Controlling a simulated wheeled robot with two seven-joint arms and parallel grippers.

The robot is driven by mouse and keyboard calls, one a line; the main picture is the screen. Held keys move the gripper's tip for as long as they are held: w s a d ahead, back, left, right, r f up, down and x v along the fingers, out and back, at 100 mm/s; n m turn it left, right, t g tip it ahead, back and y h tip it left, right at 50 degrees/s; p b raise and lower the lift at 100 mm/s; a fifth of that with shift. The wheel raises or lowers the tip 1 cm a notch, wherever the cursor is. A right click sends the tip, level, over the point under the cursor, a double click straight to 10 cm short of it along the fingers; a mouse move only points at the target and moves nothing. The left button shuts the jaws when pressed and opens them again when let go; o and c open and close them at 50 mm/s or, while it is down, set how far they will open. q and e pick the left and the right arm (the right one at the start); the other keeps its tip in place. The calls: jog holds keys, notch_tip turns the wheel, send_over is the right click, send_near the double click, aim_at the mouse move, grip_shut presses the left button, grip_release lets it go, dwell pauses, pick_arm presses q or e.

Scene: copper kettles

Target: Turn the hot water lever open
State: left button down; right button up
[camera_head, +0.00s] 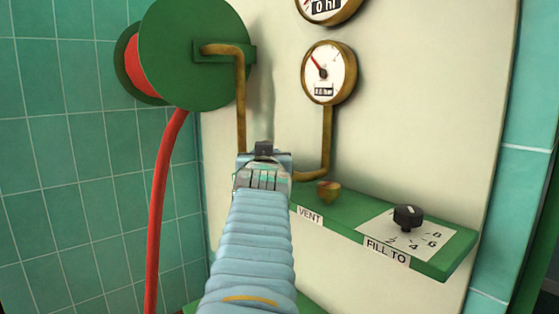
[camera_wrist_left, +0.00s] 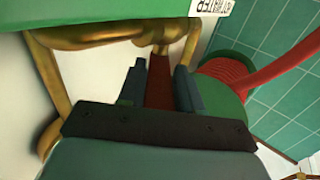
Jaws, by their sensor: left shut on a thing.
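My left gripper (camera_head: 264,153) reaches up to the wall panel in the head view, and its wrist hides what it holds there. In the left wrist view the two dark fingers of my left gripper (camera_wrist_left: 159,70) are closed around the red-brown hot water lever (camera_wrist_left: 159,88). The lever runs from a brass valve and pipe (camera_wrist_left: 100,38) at the top toward the palm. My right gripper is not in view.
A green hose reel (camera_head: 190,50) with a red hose (camera_head: 163,200) is at the left. Brass gauges, one a dial (camera_head: 329,73), are on the cream panel.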

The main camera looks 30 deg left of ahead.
pick_arm(q)
jog(key=shift+d, duration=0.1)
dwell(0.4)
jog(key=c, duration=0.8)
grip_release()
jog(key=shift+c, duration=0.2)
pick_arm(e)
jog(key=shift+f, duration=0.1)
